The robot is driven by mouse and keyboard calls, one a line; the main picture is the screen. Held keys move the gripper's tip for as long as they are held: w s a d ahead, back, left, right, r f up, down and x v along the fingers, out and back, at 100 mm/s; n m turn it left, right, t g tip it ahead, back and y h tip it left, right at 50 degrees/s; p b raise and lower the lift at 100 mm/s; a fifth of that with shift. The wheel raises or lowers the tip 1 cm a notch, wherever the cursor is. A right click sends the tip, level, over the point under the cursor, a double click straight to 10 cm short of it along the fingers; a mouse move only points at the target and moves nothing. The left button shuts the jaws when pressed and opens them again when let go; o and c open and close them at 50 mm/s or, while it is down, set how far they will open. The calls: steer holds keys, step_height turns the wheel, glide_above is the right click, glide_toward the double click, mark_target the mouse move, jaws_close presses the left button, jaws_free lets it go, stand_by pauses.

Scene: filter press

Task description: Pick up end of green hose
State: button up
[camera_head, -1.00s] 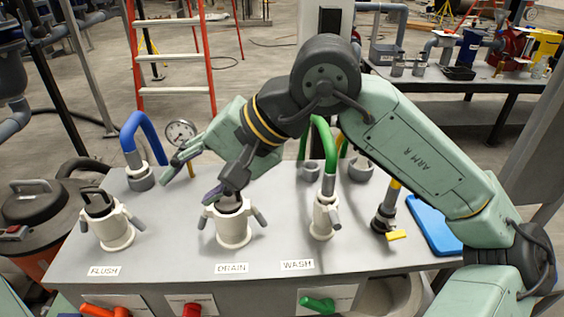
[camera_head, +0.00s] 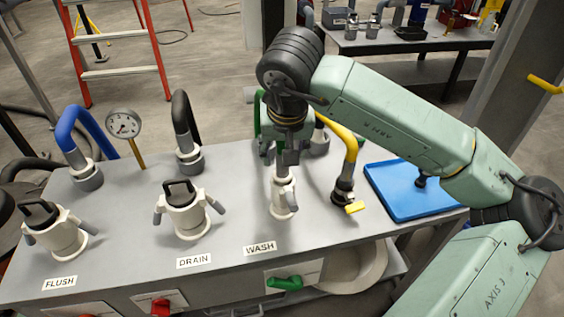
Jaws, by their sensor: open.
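The green hose (camera_head: 257,122) is mostly hidden behind my gripper. A dark green strip of it shows just left of the gripper. The white coupling (camera_head: 284,198) behind the WASH label stands upright on the grey bench, directly below my gripper. My gripper (camera_head: 285,158) points down over the hose end at this coupling, with its jaws open. The jaws appear to be around or right beside the hose end; I cannot tell which, nor whether they touch it.
The DRAIN coupling (camera_head: 186,213) and FLUSH coupling (camera_head: 54,231) have black-handled caps. A blue hose (camera_head: 75,128), gauge (camera_head: 124,124) and black hose (camera_head: 182,112) stand behind them. A yellow hose (camera_head: 345,138) rises close right of my gripper. A blue tray (camera_head: 400,197) lies farther right.

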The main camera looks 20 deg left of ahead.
steer(key=shift+p+x, duration=0.45)
steer(key=shift+x, duration=1.4)
steer(key=shift+a, duration=0.15)
steer(key=shift+c, duration=0.5)
jaws_close()
